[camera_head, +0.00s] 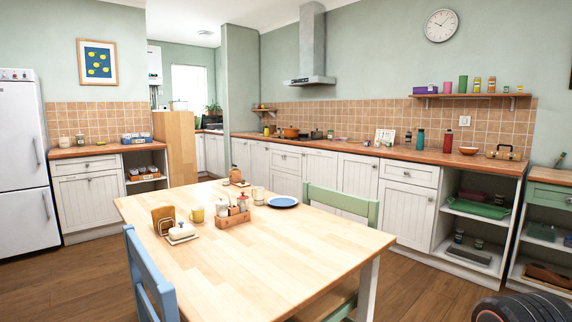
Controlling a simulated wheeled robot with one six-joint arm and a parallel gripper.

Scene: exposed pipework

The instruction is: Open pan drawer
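Several drawers show in the head view, all looking shut, and I cannot tell which is the pan drawer. One white drawer (287,159) is under the worktop below the cooker hood. Another white drawer (409,173) is further right, above a cupboard door. A third white drawer (87,166) is in the left unit beside the fridge. A green drawer front (549,196) is at the far right. My gripper is not in view.
A wooden table (250,265) fills the middle foreground, with dishes and jars on it. A green chair (341,203) and a blue chair (150,280) stand against it. Wooden floor (415,275) is free between the table and the right-hand units. An orange pot (291,133) stands on the worktop.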

